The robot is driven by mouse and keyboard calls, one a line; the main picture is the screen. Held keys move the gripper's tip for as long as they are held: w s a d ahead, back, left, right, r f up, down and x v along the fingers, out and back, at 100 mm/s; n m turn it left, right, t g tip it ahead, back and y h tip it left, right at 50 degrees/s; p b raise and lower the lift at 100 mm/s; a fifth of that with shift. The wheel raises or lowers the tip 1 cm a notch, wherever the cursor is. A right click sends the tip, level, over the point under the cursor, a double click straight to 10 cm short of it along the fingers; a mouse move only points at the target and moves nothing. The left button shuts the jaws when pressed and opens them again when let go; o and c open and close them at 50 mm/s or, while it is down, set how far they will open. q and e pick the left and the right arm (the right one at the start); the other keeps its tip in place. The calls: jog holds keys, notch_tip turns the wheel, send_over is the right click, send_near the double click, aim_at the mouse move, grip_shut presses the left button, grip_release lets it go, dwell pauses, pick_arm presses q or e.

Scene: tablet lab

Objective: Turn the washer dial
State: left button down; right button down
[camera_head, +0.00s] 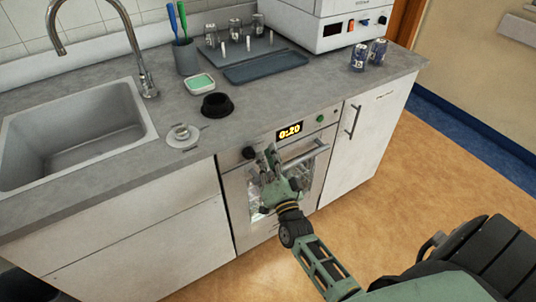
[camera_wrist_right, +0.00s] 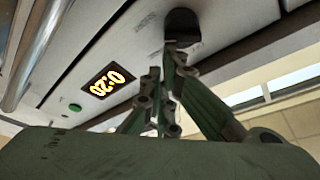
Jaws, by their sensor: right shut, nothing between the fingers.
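The washer (camera_head: 236,190) is built in under the counter, with a steel front panel, a bar handle and a glass door. Its dial (camera_head: 249,152) is a round black knob at the left end of the panel. The dial also shows in the right wrist view (camera_wrist_right: 182,27), dark and partly in shadow. The yellow display (camera_head: 289,132) reads 0:20. My right gripper (camera_head: 270,154) is shut and empty, its fingertips just right of the dial in the head view. In the wrist view its fingertips (camera_wrist_right: 169,52) are close to the dial; I cannot tell whether they touch. My left gripper is not in view.
The washer's bar handle (camera_head: 304,155) sticks out beside my right gripper. A green button (camera_head: 320,118) is at the panel's right.

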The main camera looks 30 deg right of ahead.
jog(key=m, duration=0.2)
jog(key=f+m+g+h+p, duration=0.1)
jog(key=m, duration=0.1)
jog(key=f+m+g, duration=0.1)
jog(key=m, duration=0.1)
jog(key=shift+d+p, duration=0.1)
jog(key=shift+p, duration=0.2)
jog(key=shift+f+m+g+p, duration=0.3)
jog(key=shift+m+p, duration=0.1)
jog(key=shift+m, duration=0.9)
jog(key=shift+a+f+m+g+p, duration=0.3)
jog(key=shift+f+m+g+p, duration=0.1)
jog(key=shift+m, duration=0.6)
jog(key=shift+a+f+m+g+y+p, duration=0.15)
jog(key=shift+a+f+m+g+p, duration=0.1)
jog(key=shift+m, duration=0.55)
jog(key=shift+a+f+m+g+y+p, duration=0.15)
jog(key=shift+f+m+g+p, duration=0.1)
jog(key=shift+m, duration=0.55)
jog(key=shift+a+f, duration=0.15)
jog(key=shift+a, duration=0.05)
dwell(0.6)
jog(key=shift+f, duration=0.1)
dwell(0.4)
